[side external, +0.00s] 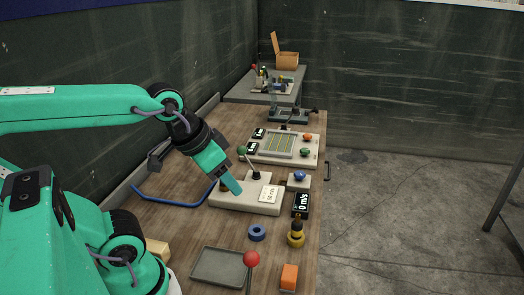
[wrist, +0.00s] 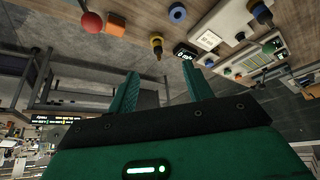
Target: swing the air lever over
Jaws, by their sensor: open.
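A pale box (side external: 222,198) on the bench carries a thin lever (side external: 249,163) with a dark green ball knob, its top leaning left. A white card (side external: 268,194) with a printed speed figure stands on the box and also shows in the wrist view (wrist: 208,39). A black display (side external: 301,205) beside it reads 0 m/s. My gripper (side external: 235,188) points down over the box, in front of the lever and apart from its knob.
A red-ball stick (side external: 252,260) stands near the grey tray (side external: 218,266). A blue ring (side external: 257,232), yellow-black bottle (side external: 295,234) and orange block (side external: 289,277) lie nearer the front. A blue button box (side external: 299,182) is right of the box; a control panel (side external: 316,146) stands behind.

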